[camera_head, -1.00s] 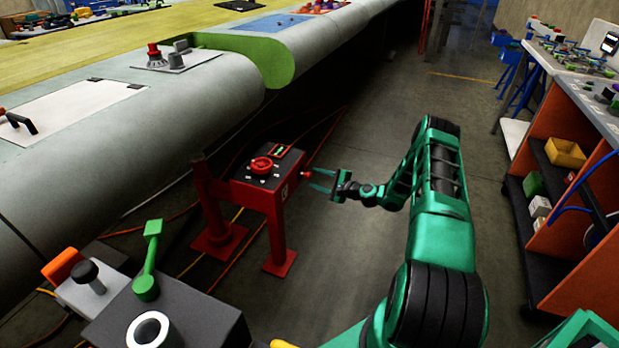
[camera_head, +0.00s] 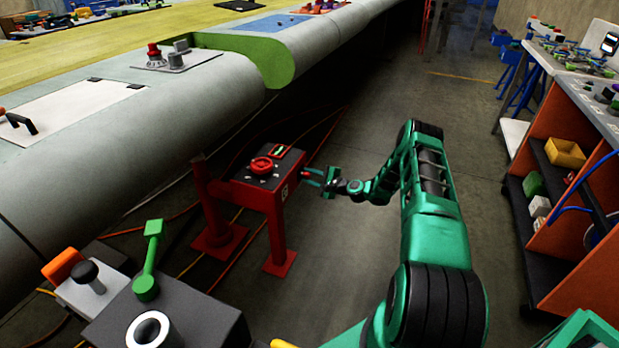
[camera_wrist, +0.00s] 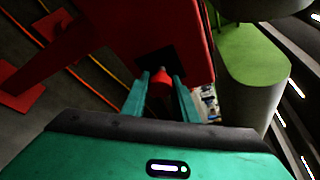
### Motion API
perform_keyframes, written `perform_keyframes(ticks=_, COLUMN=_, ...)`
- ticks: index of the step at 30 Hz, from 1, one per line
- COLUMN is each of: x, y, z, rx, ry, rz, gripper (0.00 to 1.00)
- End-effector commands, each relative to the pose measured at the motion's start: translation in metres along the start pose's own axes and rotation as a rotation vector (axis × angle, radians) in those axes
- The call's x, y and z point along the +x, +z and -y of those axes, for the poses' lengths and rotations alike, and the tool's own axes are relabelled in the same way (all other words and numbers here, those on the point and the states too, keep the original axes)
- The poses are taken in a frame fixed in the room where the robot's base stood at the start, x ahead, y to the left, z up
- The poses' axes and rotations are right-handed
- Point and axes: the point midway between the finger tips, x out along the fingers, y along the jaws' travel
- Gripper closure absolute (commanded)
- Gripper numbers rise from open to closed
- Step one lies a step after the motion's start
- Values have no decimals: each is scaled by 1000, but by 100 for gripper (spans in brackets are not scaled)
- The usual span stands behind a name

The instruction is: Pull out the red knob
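The red knob (camera_head: 305,174) sticks out of the right side of a dark-topped red box (camera_head: 262,178) on red legs. In the wrist view the knob (camera_wrist: 161,76) stands in front of a dark square patch on the red box face. My gripper (camera_head: 309,177) is at the knob, with its two green fingers pointing at the box. In the wrist view my gripper's fingertips (camera_wrist: 161,80) lie on either side of the knob. The fingers look apart; whether they touch the knob cannot be told.
A red rotary handle (camera_head: 262,165) and a small green-lit display (camera_head: 281,150) sit on the box top. A large grey wing (camera_head: 110,130) lies left and behind. An orange shelf cart (camera_head: 585,190) stands at right.

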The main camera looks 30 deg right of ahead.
Motion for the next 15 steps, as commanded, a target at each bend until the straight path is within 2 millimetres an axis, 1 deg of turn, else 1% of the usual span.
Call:
perform_keyframes(ticks=4, x=-5, y=-3, z=0, rx=1, ry=0, rz=-2, gripper=100)
perform_keyframes(ticks=11, x=-30, y=-13, z=0, rx=2, ry=0, rz=-1, gripper=100)
perform_keyframes(ticks=15, x=-33, y=-14, z=-1, rx=1, ry=2, rz=0, gripper=100)
